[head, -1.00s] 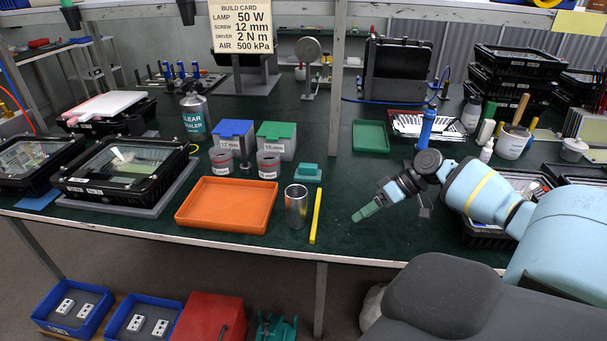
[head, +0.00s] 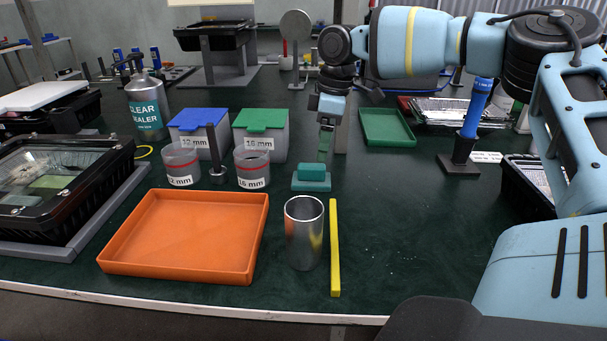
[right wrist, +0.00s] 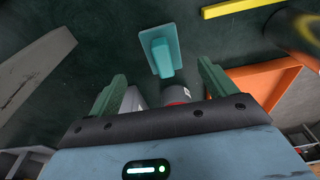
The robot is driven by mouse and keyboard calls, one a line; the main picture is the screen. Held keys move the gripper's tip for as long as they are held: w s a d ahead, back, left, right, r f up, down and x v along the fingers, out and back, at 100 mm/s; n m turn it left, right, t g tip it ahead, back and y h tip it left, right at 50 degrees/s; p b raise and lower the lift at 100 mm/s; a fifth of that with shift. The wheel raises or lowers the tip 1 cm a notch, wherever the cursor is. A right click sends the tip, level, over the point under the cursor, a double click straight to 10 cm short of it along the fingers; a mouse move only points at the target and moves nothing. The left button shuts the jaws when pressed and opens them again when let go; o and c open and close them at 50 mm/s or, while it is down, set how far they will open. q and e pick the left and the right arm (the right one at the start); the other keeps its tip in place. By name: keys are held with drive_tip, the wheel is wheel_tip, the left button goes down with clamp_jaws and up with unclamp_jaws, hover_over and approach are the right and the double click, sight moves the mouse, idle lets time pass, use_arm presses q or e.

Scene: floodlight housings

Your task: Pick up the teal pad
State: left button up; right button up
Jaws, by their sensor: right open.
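The teal pad (head: 311,178) is a small raised block on a wider flat base, lying on the dark green bench right of the clear cups. It also shows in the right wrist view (right wrist: 161,50), ahead of and between the fingers, not touching them. My right gripper (head: 325,148) points down just above and slightly behind the pad. In the right wrist view its two green fingers (right wrist: 161,72) are spread wide with nothing between them. My left gripper is not in view.
A metal cylinder (head: 304,235) and a yellow bar (head: 335,247) stand and lie in front of the pad. An orange tray (head: 190,236) is front left. A labelled cup (head: 252,168) and green-lidded bin (head: 262,135) are close on the left.

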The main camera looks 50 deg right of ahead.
sight(313, 165)
drive_tip(key=shift+w+a+f, duration=0.3)
drive_tip(key=shift+w+f, duration=0.1)
drive_tip(key=shift+w, duration=0.1)
drive_tip(key=shift+w+a, duration=0.1)
drive_tip(key=shift+w, duration=0.1)
drive_tip(key=shift+s+a+f, duration=0.1)
drive_tip(key=shift+f, duration=0.05)
drive_tip(key=shift+w+a+f+b, duration=0.15)
drive_tip(key=shift+f+b, duration=0.2)
drive_tip(key=shift+f, duration=0.85)
drive_tip(key=shift+a+f+b, duration=0.1)
drive_tip(key=shift+f+b, duration=0.25)
drive_tip(key=shift+f, duration=0.9)
drive_tip(key=shift+w+a+f+b, duration=0.15)
drive_tip(key=shift+f+b, duration=0.2)
drive_tip(key=shift+f, duration=0.85)
drive_tip(key=shift+c, duration=0.4)
drive_tip(key=c, duration=1)
